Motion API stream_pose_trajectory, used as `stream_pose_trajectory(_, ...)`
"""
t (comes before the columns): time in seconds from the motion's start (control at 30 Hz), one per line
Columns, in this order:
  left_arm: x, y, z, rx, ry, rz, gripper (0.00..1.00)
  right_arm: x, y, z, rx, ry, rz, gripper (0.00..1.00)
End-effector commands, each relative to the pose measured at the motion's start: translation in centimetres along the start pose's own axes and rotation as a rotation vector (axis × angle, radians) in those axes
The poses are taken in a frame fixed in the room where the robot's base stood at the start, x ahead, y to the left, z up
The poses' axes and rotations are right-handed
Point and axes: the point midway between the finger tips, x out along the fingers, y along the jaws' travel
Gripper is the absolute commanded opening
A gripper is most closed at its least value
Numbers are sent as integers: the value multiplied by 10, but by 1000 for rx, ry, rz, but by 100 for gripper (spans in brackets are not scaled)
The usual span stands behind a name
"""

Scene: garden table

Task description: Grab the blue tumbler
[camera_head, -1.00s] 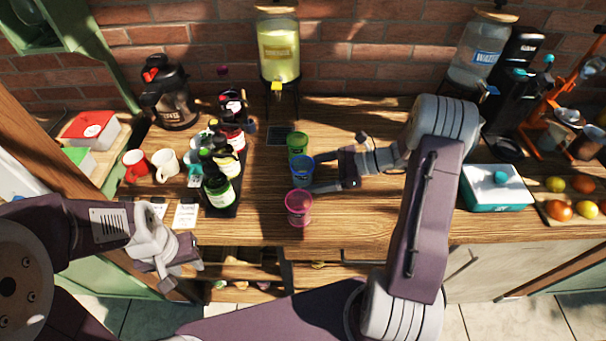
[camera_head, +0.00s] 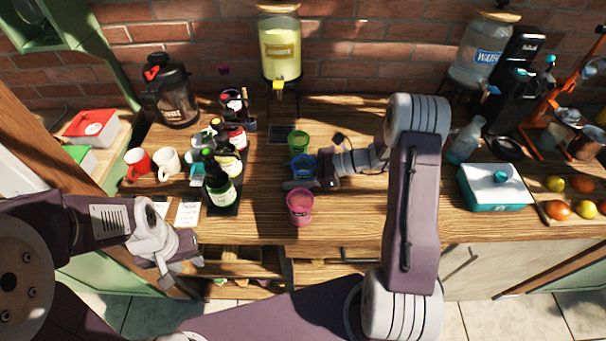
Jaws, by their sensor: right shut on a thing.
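The blue tumbler (camera_head: 301,164) stands on the wooden table, in a row between a green tumbler (camera_head: 298,142) behind it and a pink tumbler (camera_head: 300,206) in front. My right gripper (camera_head: 302,172) reaches in from the right and is shut on the blue tumbler, with one finger passing in front of it. The far finger is mostly hidden. My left gripper (camera_head: 176,268) is low at the left, off the table's front edge and away from the tumblers. Its fingertips are too unclear to tell open from shut.
Several dark bottles (camera_head: 219,186) stand left of the tumblers, with a red mug (camera_head: 137,163) and a white mug (camera_head: 167,161) further left. A yellow drink dispenser (camera_head: 280,48) is behind. A teal-and-white box (camera_head: 495,188) and fruit lie right. The table right of the pink tumbler is clear.

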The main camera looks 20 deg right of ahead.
Motion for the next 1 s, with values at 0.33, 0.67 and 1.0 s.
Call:
stream_pose_trajectory(0.33,0,0,0,0,0,0,36,-3,0,8,-3,0,-1,13)
stream_pose_trajectory(0.67,-2,0,0,0,0,0,36,-18,0,43,-3,0,-1,13)
stream_pose_trajectory(1.0,-4,0,0,0,0,0,36,-32,0,77,-3,0,-1,13)
